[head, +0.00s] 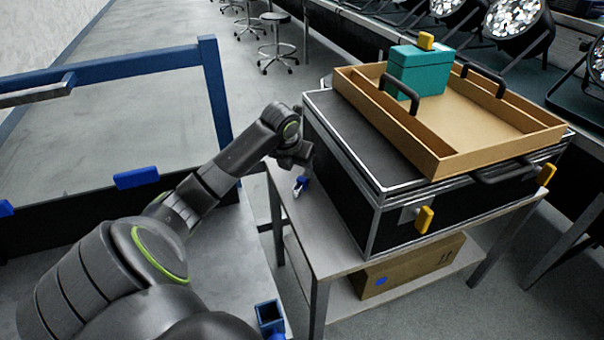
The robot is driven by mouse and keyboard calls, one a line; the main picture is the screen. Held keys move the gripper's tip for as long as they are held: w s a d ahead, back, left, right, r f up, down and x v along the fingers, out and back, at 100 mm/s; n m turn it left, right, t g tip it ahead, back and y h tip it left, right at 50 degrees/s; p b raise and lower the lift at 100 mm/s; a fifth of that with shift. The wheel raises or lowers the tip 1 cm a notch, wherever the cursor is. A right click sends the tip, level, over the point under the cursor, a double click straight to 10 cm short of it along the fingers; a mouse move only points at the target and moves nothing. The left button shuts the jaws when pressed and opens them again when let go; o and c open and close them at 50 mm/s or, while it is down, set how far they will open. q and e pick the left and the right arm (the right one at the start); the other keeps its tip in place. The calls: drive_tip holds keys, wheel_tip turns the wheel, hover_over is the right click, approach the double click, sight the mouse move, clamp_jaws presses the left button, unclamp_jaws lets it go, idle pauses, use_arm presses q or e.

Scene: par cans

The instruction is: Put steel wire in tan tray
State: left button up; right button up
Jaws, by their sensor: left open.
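The tan tray (500,154) is an open wooden box with black handles, lying on top of a black case. A teal box (418,72) with a yellow piece on top stands in its far left part. My left gripper (297,160) is open beside the left side of the case, low over the table's left strip. A small blue and white item (300,185) shows just below the gripper; I cannot tell whether it is the steel wire or whether the gripper touches it. No other steel wire is clear to me. My right gripper is not in view.
The black case (345,140) has metal edges and yellow latches, and fills most of the grey table (310,225). A cardboard box (410,268) lies on the lower shelf. A blue frame (215,95) stands left. Stage lights (520,25) line the back right. The tray's right part looks empty.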

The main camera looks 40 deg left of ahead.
sight(302, 179)
use_arm(q)
drive_tip(key=b+x, duration=0.1)
drive_tip(key=x, duration=0.5)
drive_tip(key=shift+w+a+f+b, duration=0.15)
drive_tip(key=shift+w+f+b, duration=0.1)
drive_tip(key=shift+f+b, duration=0.1)
drive_tip(key=shift+w+f, duration=0.15)
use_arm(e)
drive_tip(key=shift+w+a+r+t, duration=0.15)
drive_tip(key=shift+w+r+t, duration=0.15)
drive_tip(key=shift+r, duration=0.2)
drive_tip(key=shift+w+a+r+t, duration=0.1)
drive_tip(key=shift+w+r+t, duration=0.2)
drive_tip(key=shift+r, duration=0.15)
use_arm(q)
drive_tip(key=shift+f, duration=0.2)
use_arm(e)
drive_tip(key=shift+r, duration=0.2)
use_arm(q)
clamp_jaws()
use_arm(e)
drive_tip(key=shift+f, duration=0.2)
